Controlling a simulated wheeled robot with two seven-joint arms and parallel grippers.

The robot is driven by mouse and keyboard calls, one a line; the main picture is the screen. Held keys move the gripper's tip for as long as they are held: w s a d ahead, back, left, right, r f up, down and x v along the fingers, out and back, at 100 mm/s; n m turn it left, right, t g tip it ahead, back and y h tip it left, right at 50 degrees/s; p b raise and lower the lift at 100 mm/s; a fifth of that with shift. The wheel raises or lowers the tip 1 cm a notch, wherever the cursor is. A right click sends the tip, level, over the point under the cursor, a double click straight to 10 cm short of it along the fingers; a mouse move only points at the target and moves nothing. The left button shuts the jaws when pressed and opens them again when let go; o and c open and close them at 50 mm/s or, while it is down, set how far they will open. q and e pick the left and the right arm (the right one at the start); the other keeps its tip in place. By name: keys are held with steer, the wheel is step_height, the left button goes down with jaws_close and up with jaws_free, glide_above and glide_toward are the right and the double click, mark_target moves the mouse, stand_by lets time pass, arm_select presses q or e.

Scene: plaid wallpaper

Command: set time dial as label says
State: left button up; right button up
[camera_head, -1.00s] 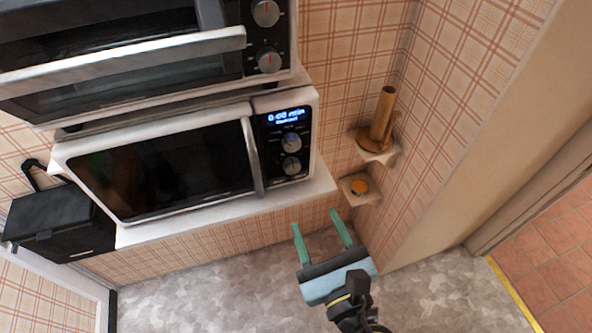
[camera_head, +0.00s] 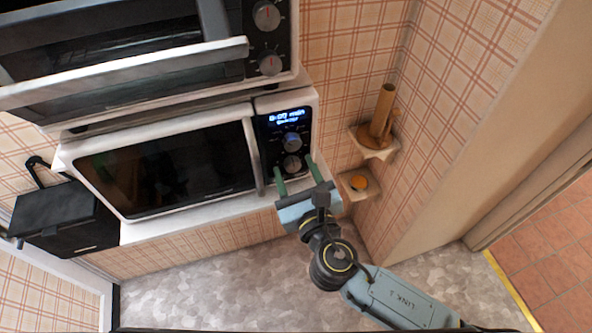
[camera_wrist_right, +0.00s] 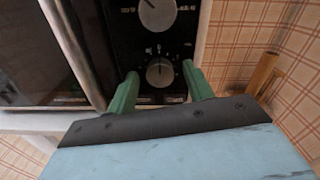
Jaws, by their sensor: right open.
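The microwave (camera_head: 165,172) stands on a white shelf, door shut. Its black panel has a lit blue-white display (camera_head: 287,116) showing a time in minutes, with smaller text below too blurred to read. Under it are an upper dial (camera_head: 291,140) and a lower dial (camera_head: 292,162); the wrist view shows the upper dial (camera_wrist_right: 157,14) and lower dial (camera_wrist_right: 160,73) with pale markings around them. I cannot tell which is the time dial by its lettering. My right gripper (camera_head: 294,165) is open, its green fingers on either side of the lower dial; contact is unclear. My left gripper is out of view.
A toaster oven (camera_head: 130,60) with a long handle sits above the microwave. The microwave's door handle (camera_head: 253,155) is left of the dials. Small corner shelves on the right hold a brown wooden object (camera_head: 381,115) and an orange round item (camera_head: 359,183). A black box (camera_head: 65,220) is at left.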

steer(key=c, duration=1)
steer(key=shift+o, duration=0.2)
steer(key=shift+m, duration=0.3)
